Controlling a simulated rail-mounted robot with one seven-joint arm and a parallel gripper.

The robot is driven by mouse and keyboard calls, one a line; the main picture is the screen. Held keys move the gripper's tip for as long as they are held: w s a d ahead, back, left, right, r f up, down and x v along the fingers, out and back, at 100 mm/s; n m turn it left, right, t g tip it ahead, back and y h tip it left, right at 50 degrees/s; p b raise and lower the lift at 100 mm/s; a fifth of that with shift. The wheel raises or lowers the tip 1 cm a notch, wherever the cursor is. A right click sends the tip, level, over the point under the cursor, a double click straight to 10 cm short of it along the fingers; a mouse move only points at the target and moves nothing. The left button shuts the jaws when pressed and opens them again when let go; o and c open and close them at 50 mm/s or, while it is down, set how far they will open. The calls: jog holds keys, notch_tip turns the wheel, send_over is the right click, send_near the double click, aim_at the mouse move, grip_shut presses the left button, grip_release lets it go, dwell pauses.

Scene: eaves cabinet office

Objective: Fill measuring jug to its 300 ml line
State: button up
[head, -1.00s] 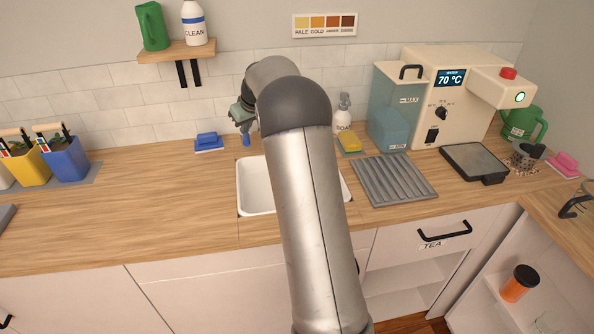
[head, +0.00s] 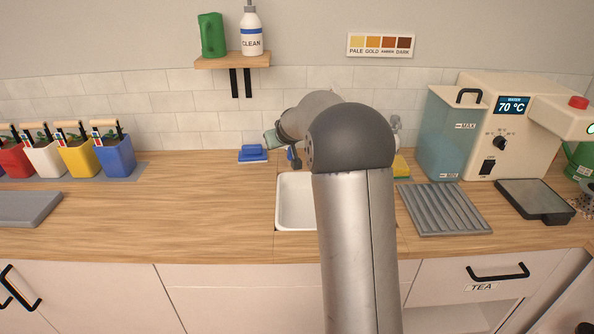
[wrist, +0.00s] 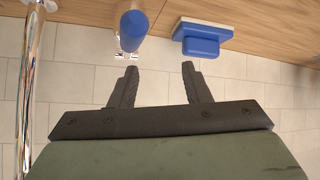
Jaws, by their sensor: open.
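No jug with a readable 300 ml line shows. My gripper (wrist: 158,82) is open and empty in the wrist view. It points toward a blue, rounded upright piece with chrome parts (wrist: 132,28), apparently a tap handle, which is apart from the fingers. A chrome pipe (wrist: 33,80) runs at the left of that view. In the head view my arm hides part of the white sink (head: 295,205), and the tap.
A blue sponge on its holder (head: 253,153) lies left of the sink; it also shows in the wrist view (wrist: 202,38). A water machine (head: 510,125) reads 70 °C. A ribbed grey mat (head: 445,210) lies right of the sink.

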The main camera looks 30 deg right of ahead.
aim_at(291, 153)
jog(key=s+a+m+t+h+b, duration=0.1)
jog(key=s+a+t+h+b, duration=0.2)
jog(key=a+t+b, duration=0.25)
jog(key=s+d+f+m+h+b, duration=0.2)
jog(key=s+d+f+h+b, duration=0.15)
jog(key=d, duration=0.25)
jog(key=shift+n+t+y, duration=0.3)
jog(key=shift+t+y, duration=0.05)
jog(key=shift+t, duration=0.1)
jog(key=x, duration=0.4)
jog(key=f+x, duration=0.1)
jog(key=x, duration=0.1)
jog(key=shift+a+p, duration=0.15)
jog(key=shift+p, duration=0.15)
jog(key=shift+r, duration=0.1)
